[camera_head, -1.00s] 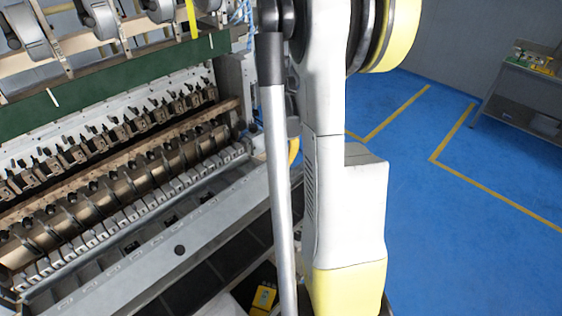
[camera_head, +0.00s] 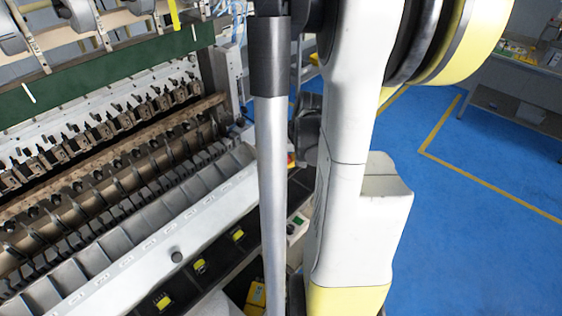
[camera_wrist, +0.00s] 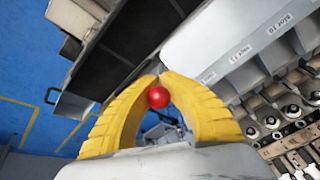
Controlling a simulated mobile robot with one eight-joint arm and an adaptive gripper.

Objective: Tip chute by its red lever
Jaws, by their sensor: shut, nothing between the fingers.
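The chute (camera_head: 150,243) is a long pale grey trough with dividers along the front of the winder, its labelled front face tilted forward and up in the head view. Its labelled face (camera_wrist: 232,50) also shows in the wrist view at upper right. The red ball of the lever (camera_wrist: 158,97) shows in the wrist view, framed by my two curved yellow fingers. My gripper (camera_wrist: 159,76) is shut, its fingertips together just above the ball in the picture. I cannot tell whether a finger touches the ball. The gripper and the lever are hidden in the head view.
A dark strip (camera_head: 218,252) with several yellow-and-black pieces runs below the chute. The winder's spindle row (camera_head: 110,180) lies behind. A grey bench (camera_head: 515,90) stands at far right. Blue floor with yellow lines is free on the right.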

